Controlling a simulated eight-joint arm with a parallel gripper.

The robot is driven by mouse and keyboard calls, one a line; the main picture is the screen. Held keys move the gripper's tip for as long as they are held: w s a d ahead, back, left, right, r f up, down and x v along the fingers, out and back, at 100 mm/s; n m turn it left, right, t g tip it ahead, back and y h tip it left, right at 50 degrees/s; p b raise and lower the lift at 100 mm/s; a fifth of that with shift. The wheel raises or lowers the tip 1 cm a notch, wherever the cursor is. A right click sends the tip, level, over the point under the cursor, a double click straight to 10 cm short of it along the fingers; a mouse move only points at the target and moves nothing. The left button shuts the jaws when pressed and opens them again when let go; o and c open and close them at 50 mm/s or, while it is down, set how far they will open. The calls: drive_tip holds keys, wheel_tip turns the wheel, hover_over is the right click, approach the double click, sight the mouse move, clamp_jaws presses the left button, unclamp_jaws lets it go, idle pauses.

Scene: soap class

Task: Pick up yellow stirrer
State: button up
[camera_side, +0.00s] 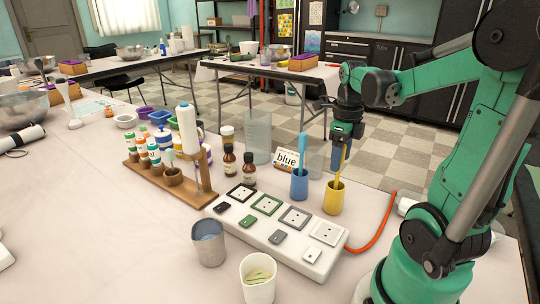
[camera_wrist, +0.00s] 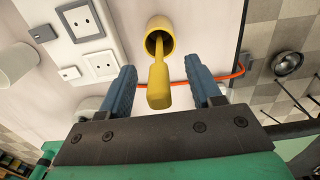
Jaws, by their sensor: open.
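The yellow stirrer (camera_wrist: 159,85) stands in a yellow cup (camera_wrist: 160,24), with its wide end sticking out. In the side view the stirrer (camera_side: 341,163) rises above the yellow cup (camera_side: 333,200), at the right of the blue cup. My gripper (camera_side: 344,145) is above the yellow cup, pointing down. In the wrist view my gripper (camera_wrist: 162,92) is open, with one blue finger on each side of the stirrer's wide end. Gaps show between the stirrer and both fingers. The stirrer's lower end is hidden inside the cup.
A blue cup (camera_side: 299,185) with a blue stirrer (camera_side: 302,147) stands close at the left. A white switch-and-socket strip (camera_side: 277,238) lies in front. An orange cable (camera_side: 378,226) runs at the right.

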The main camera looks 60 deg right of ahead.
drive_tip(key=shift+f, duration=0.2)
drive_tip(key=shift+c, duration=0.2)
clamp_jaws()
